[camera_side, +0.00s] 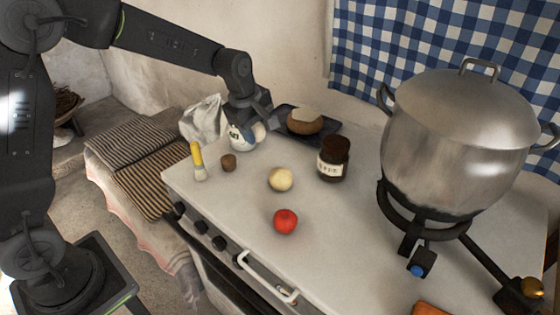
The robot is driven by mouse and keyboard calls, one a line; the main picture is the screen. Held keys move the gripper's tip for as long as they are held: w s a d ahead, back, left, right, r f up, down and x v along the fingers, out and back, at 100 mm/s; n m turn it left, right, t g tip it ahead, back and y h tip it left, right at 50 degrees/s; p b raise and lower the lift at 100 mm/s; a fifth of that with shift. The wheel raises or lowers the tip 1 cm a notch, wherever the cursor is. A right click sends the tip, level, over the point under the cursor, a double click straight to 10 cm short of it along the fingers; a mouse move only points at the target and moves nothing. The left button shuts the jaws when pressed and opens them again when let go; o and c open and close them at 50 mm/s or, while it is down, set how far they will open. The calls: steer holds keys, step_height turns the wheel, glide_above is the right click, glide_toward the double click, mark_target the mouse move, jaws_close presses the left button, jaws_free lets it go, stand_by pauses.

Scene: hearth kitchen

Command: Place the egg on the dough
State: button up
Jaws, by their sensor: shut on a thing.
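My gripper (254,122) is at the back left of the white stove top, pointing down. It is shut on a small pale rounded thing, which looks like the egg (259,132); the fingers hide much of it. A white container with dark lettering (238,137) is right beside and partly behind the gripper; I cannot tell if they touch. A pale, cream-coloured ball (281,179), which may be the dough, rests on the stove top in front and to the right of my gripper.
A dark tray (327,130) holds a brown round loaf with a pale top (305,121). A dark labelled jar (333,159), red tomato (285,221), small brown piece (228,162) and yellow-handled brush (198,162) stand around. A large pot (455,140) fills the right.

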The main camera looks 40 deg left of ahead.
glide_above(283, 169)
steer(key=s, duration=0.1)
step_height(283, 169, down, 4)
steer(key=shift+s+r, duration=0.1)
steer(key=shift+r, duration=0.05)
steer(key=shift+f, duration=1.9)
steer(key=shift+f, duration=0.1)
steer(key=o, duration=0.7)
steer(key=shift+f, duration=0.1)
steer(key=v, duration=1.2)
steer(key=shift+r, duration=0.3)
